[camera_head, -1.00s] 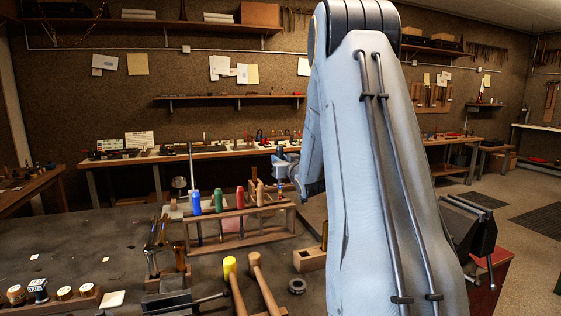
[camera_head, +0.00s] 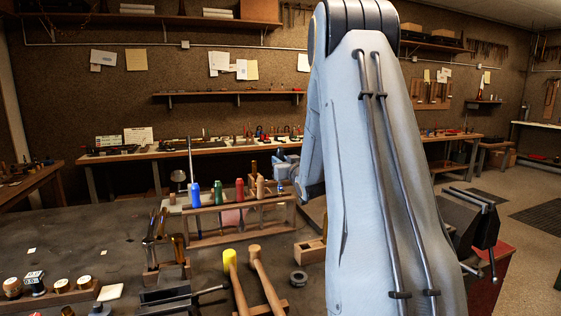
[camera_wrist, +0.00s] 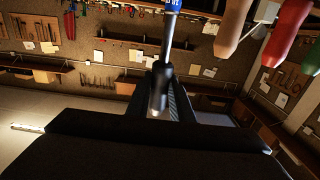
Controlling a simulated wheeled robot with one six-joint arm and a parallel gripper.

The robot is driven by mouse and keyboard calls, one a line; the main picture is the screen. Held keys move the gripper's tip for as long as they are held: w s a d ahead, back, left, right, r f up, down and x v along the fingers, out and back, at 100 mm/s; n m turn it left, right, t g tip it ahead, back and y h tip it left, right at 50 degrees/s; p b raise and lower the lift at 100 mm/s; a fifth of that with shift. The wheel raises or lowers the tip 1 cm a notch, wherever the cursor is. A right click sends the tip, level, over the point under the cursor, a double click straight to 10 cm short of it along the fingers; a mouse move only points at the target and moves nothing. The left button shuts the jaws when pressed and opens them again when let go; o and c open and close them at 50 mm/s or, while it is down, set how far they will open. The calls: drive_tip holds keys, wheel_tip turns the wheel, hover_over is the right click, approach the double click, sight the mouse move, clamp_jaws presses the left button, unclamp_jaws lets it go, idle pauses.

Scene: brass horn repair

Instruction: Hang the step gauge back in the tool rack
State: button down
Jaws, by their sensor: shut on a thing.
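The tool rack (camera_head: 215,238) is a wooden frame on the dark bench. Blue (camera_head: 195,194), green (camera_head: 218,190), red (camera_head: 240,190) and plain wood (camera_head: 260,187) handles stand upright in it. My gripper (camera_wrist: 160,98) is shut on a slim steel piece with a blue-and-white marked part, which I take as the step gauge (camera_wrist: 162,75). Its top runs out of the wrist view. In that view, wood, red and green handles hang close at the upper right, apart from it. In the head view, my wrist is beside the rack's right end; the gauge cannot be made out there.
Two mallets (camera_head: 232,262) lie in front of the rack, with a dark ring (camera_head: 298,276) and a wooden block (camera_head: 309,252) to their right. A tool holder (camera_head: 165,270) stands left of them. A vise (camera_head: 470,225) is at the right.

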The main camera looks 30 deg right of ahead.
sight(281, 188)
drive_tip(key=shift+f, duration=0.35)
drive_tip(key=shift+f+b, duration=0.15)
drive_tip(key=shift+b, duration=0.35)
idle(1.1)
drive_tip(key=shift+f+b, duration=3)
drive_tip(key=shift+f, duration=1.65)
drive_tip(key=c, duration=1.5)
unclamp_jaws()
drive_tip(key=shift+b+v, duration=0.65)
drive_tip(key=shift+v, duration=3.3)
